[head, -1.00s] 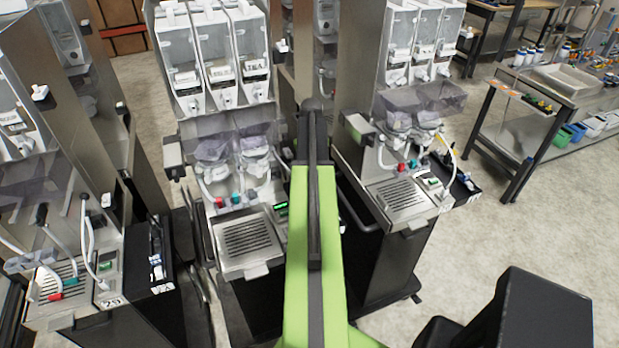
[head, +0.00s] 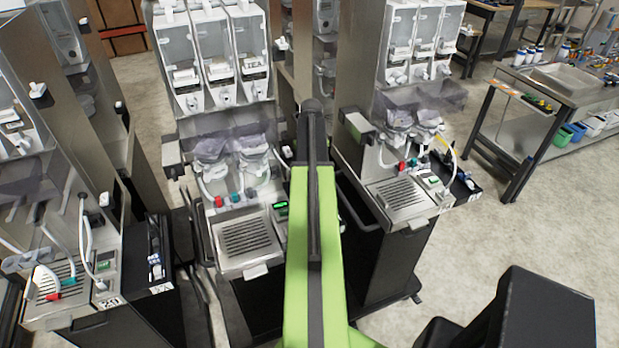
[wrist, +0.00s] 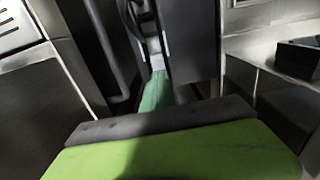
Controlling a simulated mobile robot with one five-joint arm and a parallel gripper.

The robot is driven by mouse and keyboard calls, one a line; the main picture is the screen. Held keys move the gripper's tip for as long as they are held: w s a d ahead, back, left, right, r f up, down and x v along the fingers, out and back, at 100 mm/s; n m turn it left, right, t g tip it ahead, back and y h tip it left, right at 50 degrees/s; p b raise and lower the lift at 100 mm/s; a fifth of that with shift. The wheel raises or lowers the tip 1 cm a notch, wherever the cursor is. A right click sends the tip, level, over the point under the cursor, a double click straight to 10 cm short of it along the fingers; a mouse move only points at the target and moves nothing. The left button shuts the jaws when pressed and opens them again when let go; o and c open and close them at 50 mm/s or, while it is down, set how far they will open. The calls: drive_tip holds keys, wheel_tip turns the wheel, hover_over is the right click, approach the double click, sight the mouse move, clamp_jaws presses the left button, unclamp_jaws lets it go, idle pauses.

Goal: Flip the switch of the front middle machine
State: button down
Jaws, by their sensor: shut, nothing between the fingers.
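The front middle machine (head: 243,235) is a steel dispenser with clear hoppers on top, a slotted drip tray and a small green display. It stands just left of my green arm in the head view. A small white fitting (head: 282,44) sticks out at its upper right side; I cannot tell whether it is the switch. My arm covers part of the machine's right side. My gripper's fingers do not show in either view. The wrist view shows my green arm link with a dark bar, between dark panels and steel surfaces.
A similar machine (head: 398,197) stands close on the right, and another (head: 70,300) at the left. The gap between the middle and right machines is narrow. A workbench (head: 510,82) stands at the back right, with open floor (head: 480,235) before it.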

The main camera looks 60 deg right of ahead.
drive_tip(key=shift+f+b, duration=0.45)
drive_tip(key=shift+f, duration=0.05)
wheel_tip(320, 180, up, 7)
drive_tip(key=p, duration=0.7)
drive_tip(key=shift+r, duration=0.15)
idle(0.3)
